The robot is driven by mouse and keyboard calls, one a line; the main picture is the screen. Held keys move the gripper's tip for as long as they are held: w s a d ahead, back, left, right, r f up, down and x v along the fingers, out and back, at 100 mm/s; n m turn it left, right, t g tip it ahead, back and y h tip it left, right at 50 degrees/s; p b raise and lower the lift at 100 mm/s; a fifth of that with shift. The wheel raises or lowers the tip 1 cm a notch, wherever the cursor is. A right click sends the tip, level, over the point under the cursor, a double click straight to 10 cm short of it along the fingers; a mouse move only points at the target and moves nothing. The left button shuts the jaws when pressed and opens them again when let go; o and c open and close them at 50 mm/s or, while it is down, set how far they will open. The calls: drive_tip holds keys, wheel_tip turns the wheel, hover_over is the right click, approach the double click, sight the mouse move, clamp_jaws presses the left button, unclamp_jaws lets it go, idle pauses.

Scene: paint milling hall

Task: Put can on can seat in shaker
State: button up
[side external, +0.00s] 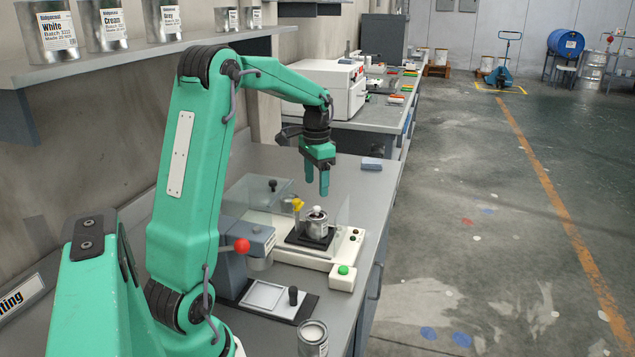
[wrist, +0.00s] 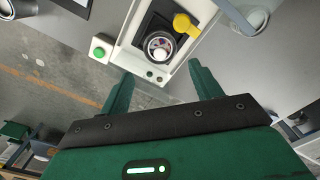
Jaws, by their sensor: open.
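A small metal can (side external: 316,228) with a white knob on top stands upright on the black square seat (side external: 300,239) of the white shaker (side external: 337,250). The wrist view also shows the can (wrist: 159,52) on its seat, with a yellow clamp (wrist: 186,25) beside it; the clamp (side external: 297,204) also shows in the side view. My gripper (side external: 316,190) is open and empty, pointing down above the can and apart from it. In the wrist view my gripper (wrist: 161,75) has its fingers spread, with the can just beyond their tips. Whether the can is fully seated cannot be told.
A grey device with a red knob (side external: 242,245) and a pale tray (side external: 268,296) are nearer the camera. Another metal can (side external: 313,342) stands at the front. A green button box (side external: 343,275) sits by the bench edge.

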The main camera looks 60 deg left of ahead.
drive_tip(key=shift+r, duration=0.85)
drive_tip(key=s+d+r+t, duration=0.1)
drive_tip(key=s+d+r, duration=0.15)
drive_tip(key=d, duration=0.55)
drive_tip(key=s+d+r+t, duration=0.2)
drive_tip(key=d+r, duration=0.2)
drive_tip(key=d, duration=0.4)
drive_tip(key=s+d+f+t, duration=0.2)
drive_tip(key=s+d, duration=0.7)
drive_tip(key=d, duration=0.2)
drive_tip(key=shift+s+f+t, duration=0.25)
drive_tip(key=shift+s+t, duration=0.05)
drive_tip(key=shift+s, duration=0.1)
drive_tip(key=shift+o, duration=0.5)
